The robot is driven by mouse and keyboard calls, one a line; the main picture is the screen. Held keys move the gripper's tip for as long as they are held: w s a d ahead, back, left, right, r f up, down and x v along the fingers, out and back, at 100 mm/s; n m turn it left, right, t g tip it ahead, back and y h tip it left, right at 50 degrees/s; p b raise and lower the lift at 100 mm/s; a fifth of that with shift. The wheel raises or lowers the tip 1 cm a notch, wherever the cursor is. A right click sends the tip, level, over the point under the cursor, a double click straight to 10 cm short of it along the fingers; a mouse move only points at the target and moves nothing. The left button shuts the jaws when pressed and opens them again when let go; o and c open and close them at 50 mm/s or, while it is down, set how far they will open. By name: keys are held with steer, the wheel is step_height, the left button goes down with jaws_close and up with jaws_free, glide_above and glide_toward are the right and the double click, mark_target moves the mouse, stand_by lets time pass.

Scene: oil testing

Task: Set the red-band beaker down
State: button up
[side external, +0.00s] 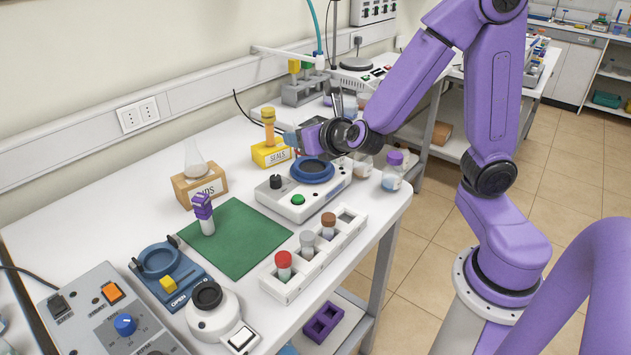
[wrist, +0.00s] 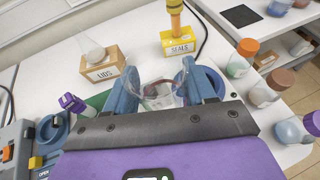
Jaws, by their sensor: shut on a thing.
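My gripper (wrist: 162,92) is shut on the clear glass red-band beaker (wrist: 160,100), which sits between its blue fingers. A reddish line shows along the beaker's rim. In the side view my gripper (side external: 292,140) is above the back of the white bench, near the SEALS box and the blue-ringed device. The beaker cannot be made out there. Whether its base touches anything cannot be told.
The white device with a blue ring (side external: 312,171) and green button is just below my gripper. The yellow SEALS box (side external: 270,153) and LIDS box (side external: 200,187) stand behind. A green mat (side external: 238,240) has bare space. A white rack (side external: 318,255) holds capped vials.

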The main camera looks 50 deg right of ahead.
steer(key=r, duration=0.4)
steer(key=shift+d+m+h, duration=0.3)
steer(key=shift+d, duration=0.1)
steer(key=s+d+f+m+g+h, duration=0.3)
steer(key=d+m+g+h, duration=0.15)
steer(key=d+m, duration=0.2)
steer(key=s+d+f+m+g+h, duration=0.2)
steer(key=s+d+m+g+h, duration=0.15)
steer(key=d+m+g, duration=0.3)
steer(key=s+a+f+m+g+y, duration=0.1)
steer(key=s+f+m+g+y, duration=0.4)
steer(key=s+m+g+y, duration=0.65)
steer(key=s+a+m+y, duration=0.1)
steer(key=a+m+y, duration=0.75)
steer(key=m, duration=0.75)
step_height(320, 180, up, 10)
steer(key=f+m+t+h, duration=0.1)
steer(key=m+t+h, duration=0.3)
steer(key=m+t, duration=2)
glide_above(364, 209)
steer(key=g, duration=0.1)
steer(key=shift+m+g, duration=0.25)
steer(key=shift+m, duration=0.1)
step_height(364, 209, down, 19)
steer(key=shift+f, duration=0.5)
